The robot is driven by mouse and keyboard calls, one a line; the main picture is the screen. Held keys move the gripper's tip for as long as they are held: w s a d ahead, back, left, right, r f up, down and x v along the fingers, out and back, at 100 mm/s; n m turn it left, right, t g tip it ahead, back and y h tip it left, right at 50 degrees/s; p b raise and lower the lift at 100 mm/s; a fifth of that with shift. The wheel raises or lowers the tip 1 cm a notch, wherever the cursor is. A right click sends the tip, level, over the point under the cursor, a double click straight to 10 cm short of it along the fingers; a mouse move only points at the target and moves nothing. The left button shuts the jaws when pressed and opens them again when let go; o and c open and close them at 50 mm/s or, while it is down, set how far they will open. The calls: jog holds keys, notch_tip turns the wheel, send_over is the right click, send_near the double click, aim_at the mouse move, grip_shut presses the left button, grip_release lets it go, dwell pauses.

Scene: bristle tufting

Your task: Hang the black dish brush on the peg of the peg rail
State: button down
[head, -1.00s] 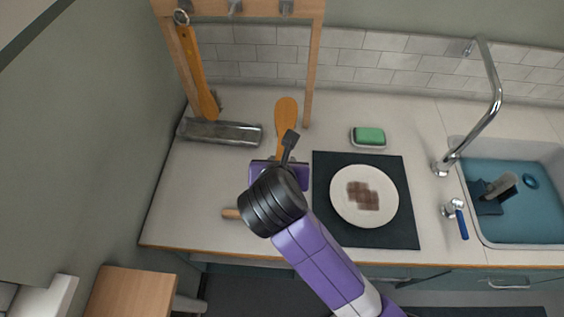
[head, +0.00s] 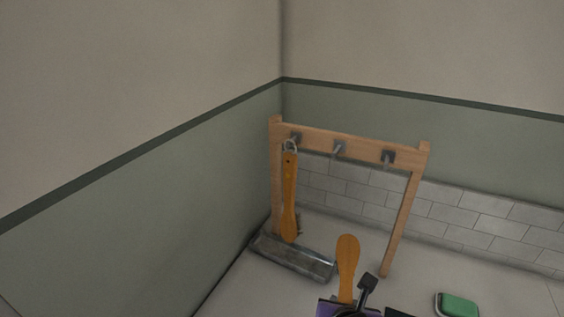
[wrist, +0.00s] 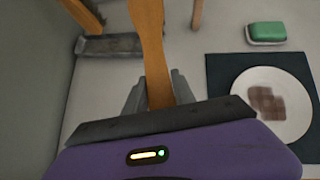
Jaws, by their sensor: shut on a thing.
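My gripper (wrist: 152,105) is shut on a flat orange-brown wooden handle-like piece (wrist: 148,45). In the head view this piece (head: 347,262) stands up above my gripper with its wide rounded end on top. No black part of it shows; its lower part is hidden behind my gripper, so I cannot tell whether it is the black dish brush. The wooden peg rail (head: 362,147) stands in the back left corner with several grey pegs. A wooden-handled brush (head: 289,200) hangs by a ring on the left peg. The middle peg (head: 339,149) and right peg (head: 388,157) are bare.
A grey metal tray (head: 295,258) lies under the rail, against the left wall. The rail's right post (head: 403,225) stands close to the held piece. A green sponge in a dish (head: 458,304) is to the right. A plate (wrist: 290,115) with brown stains lies on a dark mat (wrist: 222,75).

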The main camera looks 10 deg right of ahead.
jog(key=shift+w+a+f+n+t+y+b, duration=0.1)
jog(key=shift+w+f+n+t+y+b, duration=0.1)
jog(key=shift+w+f+n+y, duration=0.25)
jog(key=shift+w+f+n+t+y+b, duration=0.1)
jog(key=shift+w+f+n+y+b, duration=0.2)
jog(key=shift+w, duration=0.35)
jog(key=shift+r+p, duration=0.35)
jog(key=shift+p, duration=0.1)
jog(key=s+r+m+h+p, duration=0.1)
jog(key=s+p, duration=0.1)
jog(key=s+r+m+h+p, duration=0.1)
jog(key=s+r, duration=0.1)
jog(key=shift+s+a+r+g+p, duration=0.15)
jog(key=shift+s+r+g+p, duration=0.1)
jog(key=shift+g+p, duration=0.15)
jog(key=shift+s+d+m+g+h, duration=0.35)
jog(key=shift+s+m+h, duration=0.15)
jog(key=shift+m, duration=0.35)
jog(key=shift+f, duration=0.15)
notch_tip(320, 180, down, 18)
jog(key=shift+f+b, duration=0.15)
jog(key=shift+b, duration=0.3)
jog(key=shift+p, duration=0.6)
jog(key=shift+f, duration=0.55)
jog(key=shift+f, duration=0.15)
